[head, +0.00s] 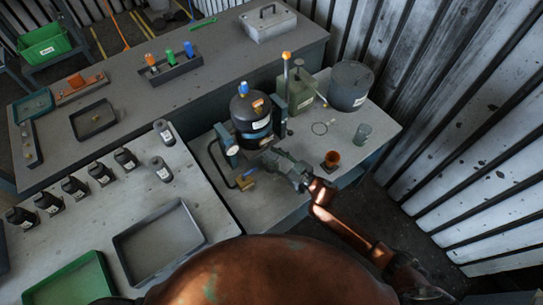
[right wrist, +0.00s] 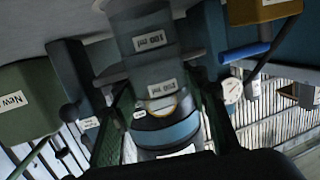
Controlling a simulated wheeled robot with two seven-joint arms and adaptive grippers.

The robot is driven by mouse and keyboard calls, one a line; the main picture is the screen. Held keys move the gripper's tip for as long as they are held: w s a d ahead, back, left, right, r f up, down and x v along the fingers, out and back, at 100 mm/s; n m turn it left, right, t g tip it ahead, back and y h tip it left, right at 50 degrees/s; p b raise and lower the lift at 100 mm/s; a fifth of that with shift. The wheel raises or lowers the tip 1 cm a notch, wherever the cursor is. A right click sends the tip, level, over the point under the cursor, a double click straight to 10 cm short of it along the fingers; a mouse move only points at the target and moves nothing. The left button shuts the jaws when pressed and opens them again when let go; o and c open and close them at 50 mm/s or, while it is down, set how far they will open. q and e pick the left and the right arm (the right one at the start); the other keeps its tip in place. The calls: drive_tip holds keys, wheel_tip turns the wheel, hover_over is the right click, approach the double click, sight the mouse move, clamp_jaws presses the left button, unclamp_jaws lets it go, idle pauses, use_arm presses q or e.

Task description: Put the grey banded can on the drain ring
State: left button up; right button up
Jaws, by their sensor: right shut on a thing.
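My left gripper is not in view.
An upright post (head: 286,80) rises beside the housing. Bare bench lies between ring and cup.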

drive_tip(key=o, duration=1.3)
drive_tip(key=shift+f, duration=0.1)
drive_tip(key=shift+r, duration=0.25)
drive_tip(key=p+v, duration=0.1)
drive_tip(key=v, duration=1.1)
drive_tip(key=shift+p, duration=0.35)
drive_tip(key=shift+f, duration=0.1)
